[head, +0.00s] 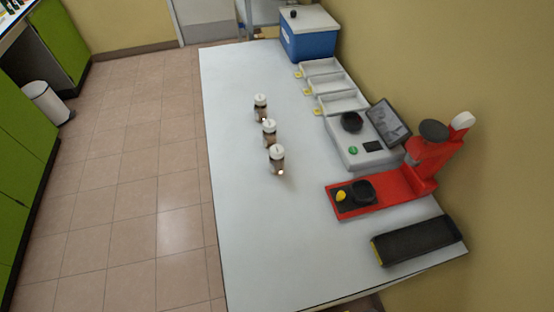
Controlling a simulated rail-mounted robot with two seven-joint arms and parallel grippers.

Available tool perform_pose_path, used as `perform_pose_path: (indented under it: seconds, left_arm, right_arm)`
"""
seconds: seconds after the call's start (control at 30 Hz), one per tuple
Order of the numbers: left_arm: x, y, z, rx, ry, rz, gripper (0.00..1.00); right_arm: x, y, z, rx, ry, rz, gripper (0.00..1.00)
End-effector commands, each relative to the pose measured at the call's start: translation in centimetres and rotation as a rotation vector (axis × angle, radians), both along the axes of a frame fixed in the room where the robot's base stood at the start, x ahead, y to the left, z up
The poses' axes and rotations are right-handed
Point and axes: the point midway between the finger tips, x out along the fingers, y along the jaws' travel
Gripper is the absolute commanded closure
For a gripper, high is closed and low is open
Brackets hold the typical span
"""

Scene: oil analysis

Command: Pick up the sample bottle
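Three small sample bottles with white caps and brownish contents stand upright in a slanting row on the white table (250,235). The far bottle (261,107), the middle bottle (269,132) and the near bottle (277,158) look alike. They stand close together but apart. I cannot tell which one the task means. Neither of my grippers is in the head view, and nothing is touching the bottles.
Right of the bottles are white trays (338,103) with yellow tags, a grey device with a screen (388,122), a red stand (385,193) and a black bar-shaped item (419,240). A blue box (308,40) stands at the far end. The table's left and front areas are clear.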

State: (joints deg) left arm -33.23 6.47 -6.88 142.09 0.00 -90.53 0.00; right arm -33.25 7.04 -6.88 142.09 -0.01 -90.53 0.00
Motion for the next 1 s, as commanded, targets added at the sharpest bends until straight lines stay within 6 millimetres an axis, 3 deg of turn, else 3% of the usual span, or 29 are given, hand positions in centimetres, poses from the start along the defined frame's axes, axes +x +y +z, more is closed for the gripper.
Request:
perform_pose_path:
  seconds: [0.37, 0.77, 1.0]
  left_arm:
    - [-0.02, 0.36, -0.02, 0.012, 0.0, -0.008, 0.57]
    - [-0.02, 0.28, -0.02, 0.009, 0.0, -0.006, 0.21]
    - [0.09, 0.02, 0.1, 0.001, -0.001, -0.001, 0.2]
  right_arm:
    - [0.01, 0.22, 0.02, 0.007, 0.0, -0.005, 0.57]
    - [0.01, 0.15, 0.02, 0.005, 0.0, -0.004, 0.57]
    - [0.0, -0.05, 0.08, -0.001, 0.0, 0.001, 0.57]
